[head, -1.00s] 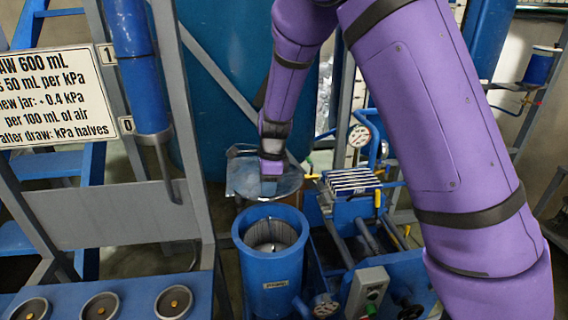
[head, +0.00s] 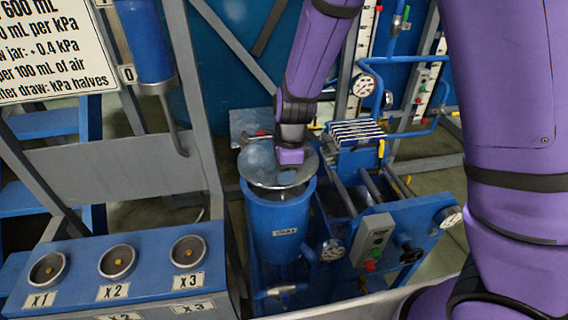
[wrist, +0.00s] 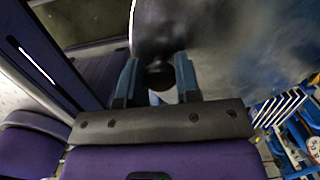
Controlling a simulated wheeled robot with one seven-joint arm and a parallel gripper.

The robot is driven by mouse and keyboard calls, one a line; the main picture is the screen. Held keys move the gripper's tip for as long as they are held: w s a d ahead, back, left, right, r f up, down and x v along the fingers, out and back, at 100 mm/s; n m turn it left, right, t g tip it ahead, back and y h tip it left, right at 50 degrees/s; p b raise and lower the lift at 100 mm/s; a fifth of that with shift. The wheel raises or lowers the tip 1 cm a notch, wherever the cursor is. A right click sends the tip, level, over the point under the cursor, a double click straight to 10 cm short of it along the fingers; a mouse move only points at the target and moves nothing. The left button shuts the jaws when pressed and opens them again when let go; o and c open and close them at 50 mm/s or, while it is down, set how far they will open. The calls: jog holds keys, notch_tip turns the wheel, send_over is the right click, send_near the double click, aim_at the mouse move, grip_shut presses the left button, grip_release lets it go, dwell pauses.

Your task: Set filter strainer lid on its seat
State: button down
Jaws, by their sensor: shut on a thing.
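The filter strainer lid (head: 262,168) is a round, shiny grey disc. In the head view it is over the mouth of the blue strainer pot (head: 279,227), slightly tilted and covering most of the opening. I cannot tell whether it touches the rim. My gripper (head: 289,158) is above the lid. In the wrist view my gripper (wrist: 159,78) is shut on the lid's dark knob (wrist: 159,76), and the lid's reflective surface (wrist: 235,45) fills the upper right. The seat inside the pot is mostly hidden.

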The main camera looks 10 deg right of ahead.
aim_at(283, 187)
jog(key=shift+f, duration=2.5)
jog(key=shift+f, duration=0.35)
dwell(0.6)
jog(key=c, duration=0.7)
grip_release()
jog(key=shift+c, duration=0.2)
jog(key=r, duration=0.6)
jog(key=d+r, duration=0.1)
jog(key=r, duration=0.3)
jog(key=shift+d+r, duration=0.1)
jog(key=shift+r, duration=0.25)
